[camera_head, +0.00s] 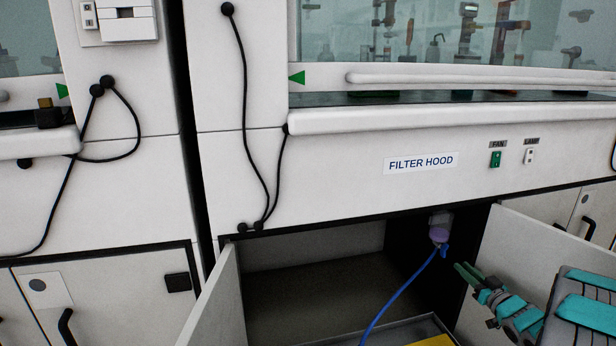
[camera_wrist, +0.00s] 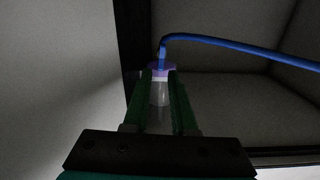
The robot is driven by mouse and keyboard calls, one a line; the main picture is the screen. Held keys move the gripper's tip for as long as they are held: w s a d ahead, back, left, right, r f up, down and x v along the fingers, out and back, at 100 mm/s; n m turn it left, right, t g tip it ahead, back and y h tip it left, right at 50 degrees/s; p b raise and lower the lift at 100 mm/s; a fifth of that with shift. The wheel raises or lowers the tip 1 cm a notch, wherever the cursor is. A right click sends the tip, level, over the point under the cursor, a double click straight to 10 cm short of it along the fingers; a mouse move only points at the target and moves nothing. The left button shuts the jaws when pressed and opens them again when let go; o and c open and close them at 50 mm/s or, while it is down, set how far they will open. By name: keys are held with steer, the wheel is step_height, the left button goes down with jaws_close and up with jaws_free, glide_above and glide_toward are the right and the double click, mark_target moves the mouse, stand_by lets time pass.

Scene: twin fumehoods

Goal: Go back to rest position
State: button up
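My gripper (camera_head: 466,272) is at the right of the open lower cabinet in the head view. Its two green fingers are apart with nothing held between them. A small clear container with a purple cap (camera_head: 439,234) is by the cabinet's dark right inner wall, a little beyond the fingertips. A blue hose (camera_head: 402,291) runs from the cap down toward the cabinet floor. In the wrist view the clear container (camera_wrist: 160,94) shows between and beyond my gripper's fingers (camera_wrist: 160,80), with the hose at its cap (camera_wrist: 160,70).
Open cabinet doors stand at the left (camera_head: 220,300) and right (camera_head: 522,255) of the opening; my arm is close to the right door. A tray with a yellow item (camera_head: 433,341) lies low in front. The filter hood's ledge (camera_head: 450,117) and hanging black cables (camera_head: 245,110) are above.

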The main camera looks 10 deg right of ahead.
steer(key=s+a+r+m+g+h+p, duration=0.1)
steer(key=a+r+m+g+h+p, duration=0.2)
steer(key=r+g+h, duration=0.45)
steer(key=s+a+r+g, duration=0.2)
steer(key=s+a+r, duration=0.3)
steer(key=s+a, duration=0.2)
steer(key=s+a+r+g+y+p, duration=0.1)
steer(key=s+a+g, duration=0.2)
steer(key=s+a, duration=0.6)
steer(key=s+a+r+n+g+y+p, duration=0.1)
steer(key=s+a+g+y, duration=0.1)
steer(key=s+a, duration=0.8)
steer(key=s+a+r+n+g+y+p, duration=0.1)
steer(key=s+a+g, duration=0.3)
steer(key=s+a, duration=0.6)
steer(key=s+y+p, duration=0.1)
steer(key=s, duration=0.8)
steer(key=shift+s+r+g, duration=0.15)
steer(key=shift+r+g, duration=0.15)
steer(key=shift+g, duration=0.05)
